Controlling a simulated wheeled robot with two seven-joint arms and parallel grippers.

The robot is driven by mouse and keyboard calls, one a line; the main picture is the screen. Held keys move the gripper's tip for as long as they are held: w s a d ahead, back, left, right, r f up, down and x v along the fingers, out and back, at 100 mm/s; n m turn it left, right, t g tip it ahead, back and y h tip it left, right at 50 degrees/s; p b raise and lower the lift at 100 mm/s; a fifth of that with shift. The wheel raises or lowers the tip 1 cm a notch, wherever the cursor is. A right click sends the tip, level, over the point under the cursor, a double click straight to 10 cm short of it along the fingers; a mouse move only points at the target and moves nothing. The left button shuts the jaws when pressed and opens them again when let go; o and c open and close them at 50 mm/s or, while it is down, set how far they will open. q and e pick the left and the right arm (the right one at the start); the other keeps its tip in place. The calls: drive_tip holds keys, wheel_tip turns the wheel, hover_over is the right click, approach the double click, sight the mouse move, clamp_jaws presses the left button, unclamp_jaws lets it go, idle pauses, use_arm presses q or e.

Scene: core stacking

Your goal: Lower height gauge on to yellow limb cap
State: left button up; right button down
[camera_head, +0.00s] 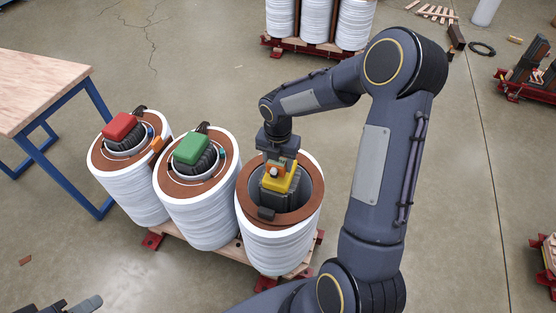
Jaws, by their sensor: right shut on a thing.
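The yellow limb cap (279,182) sits inside the right-hand white coil, on top of a dark core limb. My right gripper (279,158) points down directly above it and is shut on the height gauge (275,171), a small block with a pale round face. The gauge is at or just above the cap; I cannot tell whether they touch. The gripper and gauge hide part of the cap. A dark grey part of my left arm or gripper (78,306) shows at the bottom left edge, and its jaws cannot be made out.
Two more white coils stand to the left, with a red cap (120,127) and a green cap (192,148). All three stand on a wooden pallet (205,245) with red feet. A wood-topped table (40,85) is at left. More coils (318,20) stand at the back.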

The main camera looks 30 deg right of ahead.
drive_tip(key=shift+f+b, duration=0.75)
drive_tip(key=shift+f, duration=0.5)
drive_tip(key=c, duration=0.5)
unclamp_jaws()
drive_tip(key=shift+r+p, duration=0.55)
drive_tip(key=shift+r, duration=3.4)
